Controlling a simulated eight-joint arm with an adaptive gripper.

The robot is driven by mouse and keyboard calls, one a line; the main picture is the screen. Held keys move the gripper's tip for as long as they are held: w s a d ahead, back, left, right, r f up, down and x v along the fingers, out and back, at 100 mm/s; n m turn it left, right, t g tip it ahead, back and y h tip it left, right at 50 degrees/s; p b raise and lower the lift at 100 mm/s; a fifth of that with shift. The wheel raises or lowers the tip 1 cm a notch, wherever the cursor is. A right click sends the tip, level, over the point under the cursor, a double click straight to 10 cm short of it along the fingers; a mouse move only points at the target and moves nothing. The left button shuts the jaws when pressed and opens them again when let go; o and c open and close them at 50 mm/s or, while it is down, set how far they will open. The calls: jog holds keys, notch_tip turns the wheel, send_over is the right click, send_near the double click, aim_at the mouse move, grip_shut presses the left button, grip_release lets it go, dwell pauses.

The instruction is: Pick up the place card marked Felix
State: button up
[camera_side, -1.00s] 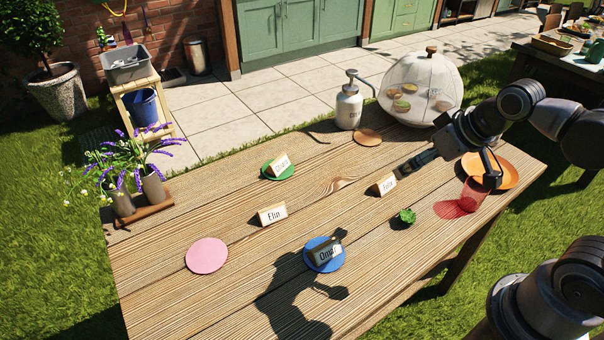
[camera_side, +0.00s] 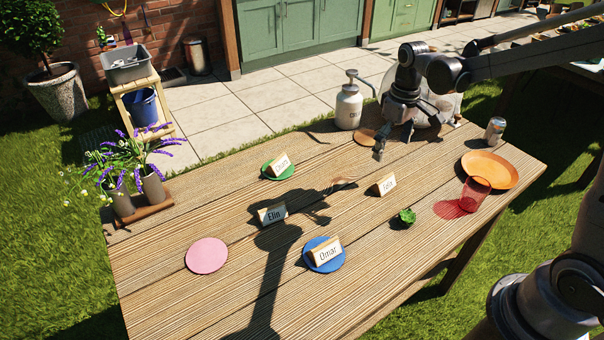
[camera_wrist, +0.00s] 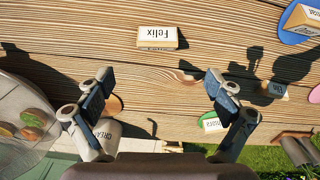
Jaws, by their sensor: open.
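The place card marked Felix (camera_side: 386,184) stands on the bare wood of the table, right of the middle. In the wrist view the Felix card (camera_wrist: 158,37) lies ahead of the fingertips, upside down in the picture and centred between them. My gripper (camera_side: 380,152) is above the table behind the card, apart from it. In the wrist view my gripper (camera_wrist: 157,92) has its fingers spread wide, with nothing between them.
Other cards are Elin (camera_side: 272,213), Omar (camera_side: 326,252) on a blue disc, and one on a green disc (camera_side: 279,175). A green plant (camera_side: 406,216), a red cup (camera_side: 474,193) and an orange plate (camera_side: 503,171) stand right. A pump bottle (camera_side: 349,104) stands behind.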

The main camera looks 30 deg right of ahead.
aim_at(385, 178)
jog(key=shift+w+d+f, duration=0.15)
jog(key=shift+f, duration=0.5)
jog(key=shift+d+f, duration=0.1)
jog(key=shift+f, duration=4.9)
jog(key=shift+c, duration=0.3)
jog(key=c, duration=1.1)
